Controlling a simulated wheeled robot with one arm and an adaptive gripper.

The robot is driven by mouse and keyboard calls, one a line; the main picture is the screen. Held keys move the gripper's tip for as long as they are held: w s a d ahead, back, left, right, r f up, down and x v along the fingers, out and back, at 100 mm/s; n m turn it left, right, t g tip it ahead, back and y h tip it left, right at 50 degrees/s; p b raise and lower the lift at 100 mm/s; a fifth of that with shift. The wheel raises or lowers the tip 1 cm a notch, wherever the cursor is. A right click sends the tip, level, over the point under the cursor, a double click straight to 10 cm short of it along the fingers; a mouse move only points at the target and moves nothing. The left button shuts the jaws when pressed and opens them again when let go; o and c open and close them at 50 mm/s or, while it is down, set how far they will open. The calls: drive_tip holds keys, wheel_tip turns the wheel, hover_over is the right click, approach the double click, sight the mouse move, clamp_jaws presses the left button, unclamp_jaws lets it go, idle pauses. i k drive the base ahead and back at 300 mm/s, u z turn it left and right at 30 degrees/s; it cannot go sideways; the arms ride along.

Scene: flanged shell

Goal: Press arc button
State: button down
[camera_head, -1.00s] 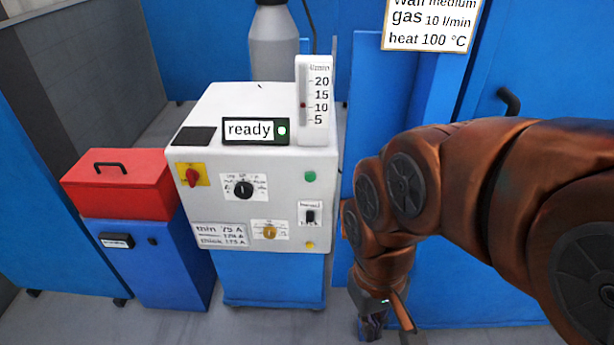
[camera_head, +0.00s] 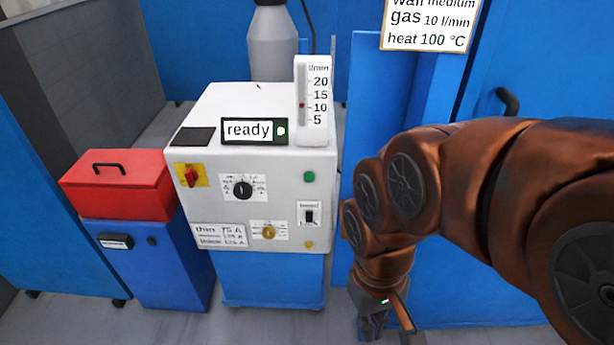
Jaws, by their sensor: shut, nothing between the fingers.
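The white welding machine (camera_head: 205,215) stands on a blue base, its control front facing me. A round green button (camera_head: 309,176) is at the upper right of that front, and a small yellow button (camera_head: 309,245) is at the lower right. I cannot read a label that says which is the arc button. The display (camera_head: 254,130) on top reads "ready" beside a lit dot. My gripper (camera_head: 388,332) is low, right of the machine, pointing down and apart from it. Its fingertips are partly cut off by the bottom edge; it is shut and empty.
The front also has a red switch (camera_head: 192,176), a black knob (camera_head: 243,188), a yellow knob (camera_head: 268,232) and a black toggle (camera_head: 309,215). A gas gauge (camera_head: 313,100) stands on top. A red toolbox (camera_head: 118,187) sits on a blue cabinet (camera_head: 150,265) at left. A sign (camera_head: 432,25) hangs behind.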

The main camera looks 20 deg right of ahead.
sight(309, 177)
drive_tip(key=z, duration=1.25)
drive_tip(key=k, duration=1.15)
drive_tip(key=u, duration=1.4)
drive_tip(key=i, duration=0.5)
drive_tip(key=z, duration=0.05)
